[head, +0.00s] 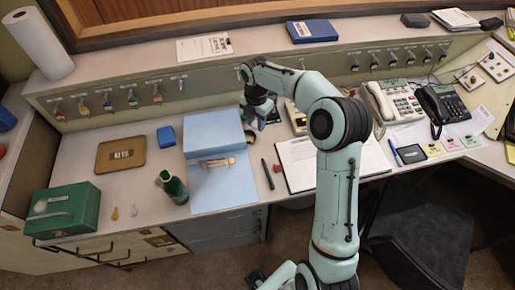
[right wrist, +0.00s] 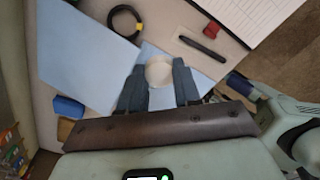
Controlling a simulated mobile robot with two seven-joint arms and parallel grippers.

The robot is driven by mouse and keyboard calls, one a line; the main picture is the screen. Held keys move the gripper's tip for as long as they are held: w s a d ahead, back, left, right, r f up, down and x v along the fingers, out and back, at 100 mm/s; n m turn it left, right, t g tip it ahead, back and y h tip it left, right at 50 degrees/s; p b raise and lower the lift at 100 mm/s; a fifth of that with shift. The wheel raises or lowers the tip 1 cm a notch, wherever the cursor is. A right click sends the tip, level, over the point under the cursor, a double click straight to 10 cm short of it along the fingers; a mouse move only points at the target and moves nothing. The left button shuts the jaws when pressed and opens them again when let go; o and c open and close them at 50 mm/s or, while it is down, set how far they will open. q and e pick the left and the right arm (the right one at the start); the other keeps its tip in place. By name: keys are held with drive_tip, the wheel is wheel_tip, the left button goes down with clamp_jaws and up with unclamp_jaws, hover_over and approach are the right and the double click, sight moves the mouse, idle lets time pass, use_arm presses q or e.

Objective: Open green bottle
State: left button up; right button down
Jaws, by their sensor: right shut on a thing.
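The green bottle (head: 173,187) stands upright on the desk, left of the light blue sheet. Its neck and top are too small to tell whether a cap is on it. My right gripper (head: 261,121) is at the back of the desk, beside the light blue box and well away from the bottle. In the right wrist view its two fingers (right wrist: 160,88) are shut on a pale round thing (right wrist: 159,69), perhaps a cap. The bottle is not visible in that view. My left gripper is not in view.
A green cash box (head: 62,211) and a brown tray (head: 121,154) lie left of the bottle. The light blue box (head: 212,133), a pen (head: 267,174) and a clipboard (head: 300,162) lie to its right. Phones (head: 440,103) stand far right. Keys hang along the back panel.

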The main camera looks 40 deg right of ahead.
sight(256, 124)
wheel_tip(256, 124, down, 15)
drive_tip(key=shift+f+b, duration=0.1)
drive_tip(key=shift+b, duration=0.35)
drive_tip(key=shift+f, duration=0.15)
drive_tip(key=c, duration=1.1)
unclamp_jaws()
wheel_tip(256, 124, up, 12)
drive_tip(key=shift+r+p, duration=0.2)
drive_tip(key=shift+p, duration=0.2)
